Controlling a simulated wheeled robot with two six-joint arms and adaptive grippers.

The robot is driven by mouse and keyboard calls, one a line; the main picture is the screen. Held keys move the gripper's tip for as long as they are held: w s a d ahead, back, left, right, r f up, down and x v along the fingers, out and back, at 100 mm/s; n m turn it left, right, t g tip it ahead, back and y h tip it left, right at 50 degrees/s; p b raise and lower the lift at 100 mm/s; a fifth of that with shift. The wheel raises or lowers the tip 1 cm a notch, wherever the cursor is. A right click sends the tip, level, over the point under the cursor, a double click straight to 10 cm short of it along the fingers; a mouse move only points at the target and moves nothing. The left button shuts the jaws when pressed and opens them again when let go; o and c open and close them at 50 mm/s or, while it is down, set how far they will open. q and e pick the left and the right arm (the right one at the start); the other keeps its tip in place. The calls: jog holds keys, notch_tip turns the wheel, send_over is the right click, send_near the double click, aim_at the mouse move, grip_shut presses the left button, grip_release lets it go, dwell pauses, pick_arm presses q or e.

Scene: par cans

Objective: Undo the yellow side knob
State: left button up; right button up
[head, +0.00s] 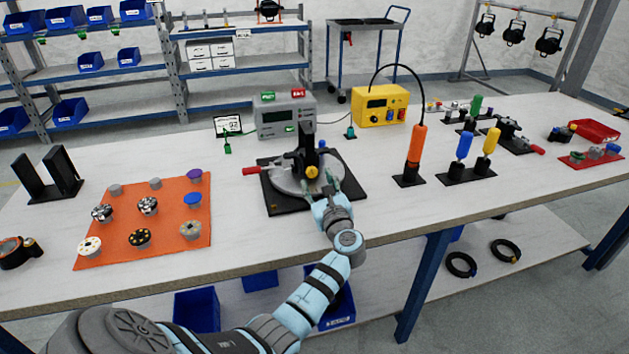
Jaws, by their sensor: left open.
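The yellow side knob (312,171) sits on the side of a black upright part (308,147) that stands on a round grey turntable (289,183). The turntable rests on a black base plate (277,207) with a red handle (251,170) at its left. My left gripper (327,189) is open, just below and to the right of the knob, over the right edge of the turntable. It looks close to the knob, but I cannot tell whether the fingers touch it. My right gripper is not in view.
An orange mat (114,225) with several round parts lies to the left. A soldering-style stand with an orange handle (417,145) and screwdrivers in holders (463,146) stand to the right. A grey meter (283,117) and a yellow box (380,106) stand behind. The front table strip is clear.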

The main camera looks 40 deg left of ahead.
aim_at(312, 173)
pick_arm(q)
jog(key=x, duration=0.3)
jog(key=shift+f+b, duration=0.1)
jog(key=shift+b, duration=0.25)
jog(key=shift+w+a, duration=0.1)
jog(key=shift+a, duration=0.15)
grip_shut()
jog(key=shift+n+b, duration=0.35)
jog(key=shift+n, duration=0.65)
jog(key=n+b, duration=0.1)
jog(key=n, duration=0.2)
jog(key=shift+a, duration=0.1)
jog(key=shift+n, duration=0.4)
jog(key=shift+c, duration=0.3)
grip_release()
jog(key=shift+o, duration=0.3)
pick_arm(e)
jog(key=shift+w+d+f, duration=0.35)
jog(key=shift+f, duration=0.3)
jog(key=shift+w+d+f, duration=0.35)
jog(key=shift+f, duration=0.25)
